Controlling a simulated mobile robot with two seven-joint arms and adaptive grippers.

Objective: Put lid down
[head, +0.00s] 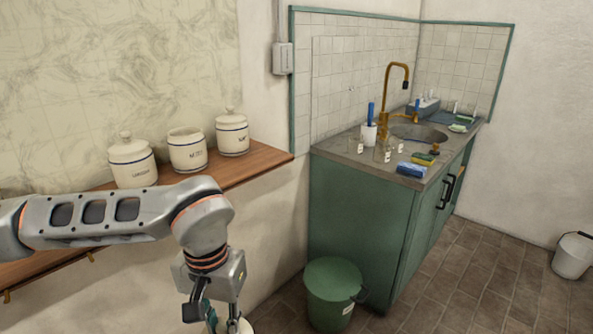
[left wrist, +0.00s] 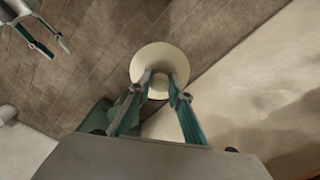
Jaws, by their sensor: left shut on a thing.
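My left gripper (head: 212,312) hangs low in front of the shelf in the head view. It is shut on a round cream lid (left wrist: 148,60), pinching it near the middle in the left wrist view. The lid's edge (head: 244,327) just shows at the bottom of the head view, partly hidden by the gripper. The middle canister (head: 187,153) on the shelf has no lid on it. My right gripper (left wrist: 58,48) shows at the top left of the left wrist view, with its fingers apart and nothing between them.
The wooden shelf (head: 258,167) also holds a left canister (head: 132,166) and a right canister (head: 232,137), both lidded. A green bin (head: 333,285) stands on the tiled floor by a green sink cabinet (head: 355,215). A white bucket (head: 572,256) stands at the far right.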

